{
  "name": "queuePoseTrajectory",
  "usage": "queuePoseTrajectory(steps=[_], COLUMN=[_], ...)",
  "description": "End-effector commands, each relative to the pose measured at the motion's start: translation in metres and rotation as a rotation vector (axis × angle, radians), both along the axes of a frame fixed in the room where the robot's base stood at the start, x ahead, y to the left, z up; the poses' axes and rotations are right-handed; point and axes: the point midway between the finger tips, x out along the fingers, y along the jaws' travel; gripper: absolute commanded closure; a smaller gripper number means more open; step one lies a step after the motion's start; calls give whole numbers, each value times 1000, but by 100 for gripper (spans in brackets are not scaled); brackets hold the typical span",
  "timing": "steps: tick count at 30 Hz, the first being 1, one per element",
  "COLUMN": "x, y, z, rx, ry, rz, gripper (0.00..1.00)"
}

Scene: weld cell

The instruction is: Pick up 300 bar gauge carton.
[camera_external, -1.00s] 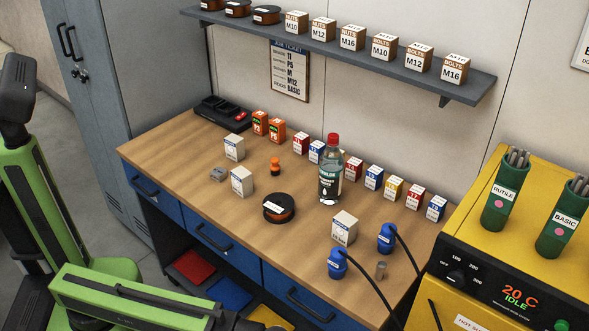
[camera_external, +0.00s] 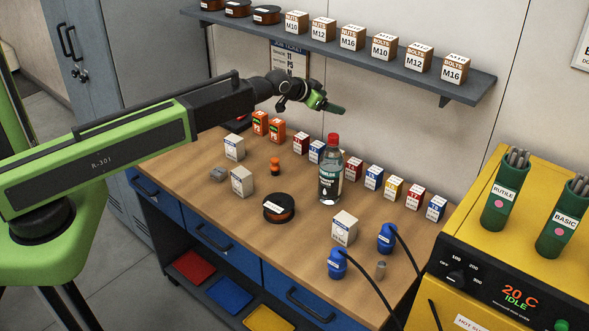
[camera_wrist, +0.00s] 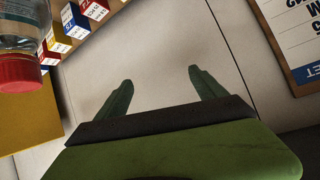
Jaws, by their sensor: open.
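Three white cartons stand on the workbench (camera_external: 205,195) in the external view: one at the back left (camera_external: 234,147), one in front of it (camera_external: 242,181), and one at the right (camera_external: 344,228). Their labels are too small to read, so I cannot tell which is the 300 bar gauge carton. My gripper (camera_external: 325,104) is open and empty, raised above the back of the bench near the wall. In the wrist view my gripper (camera_wrist: 161,80) shows two spread green fingers with only wall between them. None of these three cartons is clearly in the wrist view.
A red-capped bottle (camera_external: 330,170) stands mid-bench, with a row of small coloured boxes (camera_external: 373,178) behind it. A dark spool (camera_external: 279,208), orange boxes (camera_external: 276,130) and two blue corded plugs (camera_external: 337,263) are also there. A shelf (camera_external: 350,55) of bolt boxes hangs above.

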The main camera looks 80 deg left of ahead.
Motion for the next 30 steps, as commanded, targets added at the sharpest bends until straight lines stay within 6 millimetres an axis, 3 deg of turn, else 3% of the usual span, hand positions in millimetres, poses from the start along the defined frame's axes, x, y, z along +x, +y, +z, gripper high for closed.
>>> queuePoseTrajectory(steps=[1, 4, 7, 9, 11, 14, 20, 30], x=[-43, -143, -231, -275, -299, -318, -320, -319], y=[45, 95, 115, 118, 117, 115, 113, 113], z=[2, -22, -29, -28, -26, -26, -37, -105], rx=[-93, -315, -512, -617, -680, -730, -735, -733], ry=[120, 356, 531, 612, 660, 697, 702, 701], rz=[76, 208, 311, 358, 384, 402, 402, 402], gripper=[20, 20, 20, 20, 20, 20, 20, 20])
